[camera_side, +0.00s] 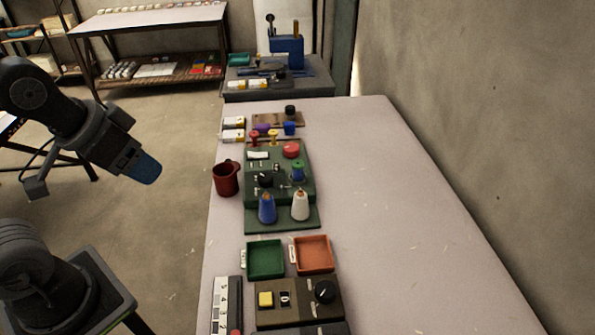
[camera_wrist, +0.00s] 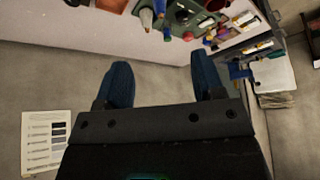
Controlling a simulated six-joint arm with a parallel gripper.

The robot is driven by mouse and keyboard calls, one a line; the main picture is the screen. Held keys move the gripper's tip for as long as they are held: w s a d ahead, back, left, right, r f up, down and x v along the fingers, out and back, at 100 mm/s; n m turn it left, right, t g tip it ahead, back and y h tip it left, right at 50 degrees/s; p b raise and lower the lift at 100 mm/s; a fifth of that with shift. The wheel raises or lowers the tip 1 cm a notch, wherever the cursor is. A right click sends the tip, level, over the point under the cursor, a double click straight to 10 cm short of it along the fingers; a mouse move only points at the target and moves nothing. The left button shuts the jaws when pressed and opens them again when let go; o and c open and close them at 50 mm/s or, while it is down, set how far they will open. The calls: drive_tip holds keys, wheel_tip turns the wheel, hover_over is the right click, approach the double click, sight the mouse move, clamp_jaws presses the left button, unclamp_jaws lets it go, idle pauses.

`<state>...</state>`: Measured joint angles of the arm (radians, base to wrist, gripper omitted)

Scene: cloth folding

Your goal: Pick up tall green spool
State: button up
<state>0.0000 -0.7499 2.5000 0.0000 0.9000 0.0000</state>
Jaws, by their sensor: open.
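A small green-topped piece (camera_side: 298,170) stands on the right side of the green board (camera_side: 283,217) in the side view. It looks like the green spool, but its details are too small to be sure. A blue cone (camera_side: 267,208) and a white cone (camera_side: 300,206) stand at the board's near end. My gripper (camera_side: 145,168) is off the table's left side, in the air and apart from the board. In the wrist view my gripper (camera_wrist: 158,62) has its two blue fingers wide apart with nothing between them. The board's pieces show small at the top there.
A dark red mug (camera_side: 226,179) stands left of the board. A green tray (camera_side: 265,259) and an orange tray (camera_side: 313,255) lie nearer, before a control box (camera_side: 299,303). Small spools and blocks stand behind. The table's right side (camera_side: 400,220) is mostly clear.

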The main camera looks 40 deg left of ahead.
drive_tip(key=m+g+y, duration=0.3)
drive_tip(key=m+y, duration=0.1)
drive_tip(key=m, duration=2)
hover_over(298, 164)
drive_tip(key=s+d, duration=0.3)
drive_tip(key=d, duration=0.1)
wheel_tip(298, 164, down, 13)
drive_tip(key=shift+m, duration=0.3)
drive_tip(key=x, duration=0.7)
drive_tip(key=shift+w+f, duration=0.15)
drive_tip(key=shift+f, duration=0.25)
drive_tip(key=shift+x, duration=3)
drive_tip(key=shift+d, duration=0.1)
